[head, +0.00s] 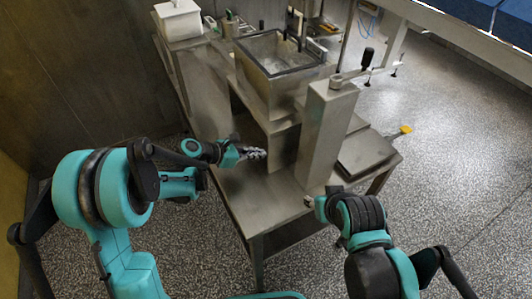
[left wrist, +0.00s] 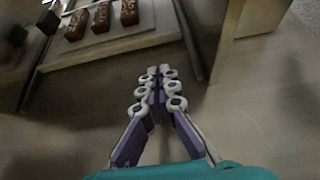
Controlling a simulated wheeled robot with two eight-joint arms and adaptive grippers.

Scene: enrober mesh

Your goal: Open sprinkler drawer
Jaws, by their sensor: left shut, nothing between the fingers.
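My left gripper (head: 258,153) is above the steel table, just left of the machine's lower body. In the left wrist view its two fingers (left wrist: 157,78) are together, with nothing between them. No separate drawer front or handle can be made out clearly on the steel machine (head: 282,143). The left wrist view shows a pale tray-like surface (left wrist: 115,42) with brown bars (left wrist: 102,17) beyond the fingertips. My right gripper (head: 310,202) is at the foot of the upright steel column; its fingers are mostly hidden by its own wrist.
The steel table (head: 250,200) has bare room at its front left. The tall steel column (head: 322,135) with a black-knobbed crank (head: 367,58) stands right of the machine. An open hopper (head: 272,60) is on top. A white box (head: 180,18) stands at the back left.

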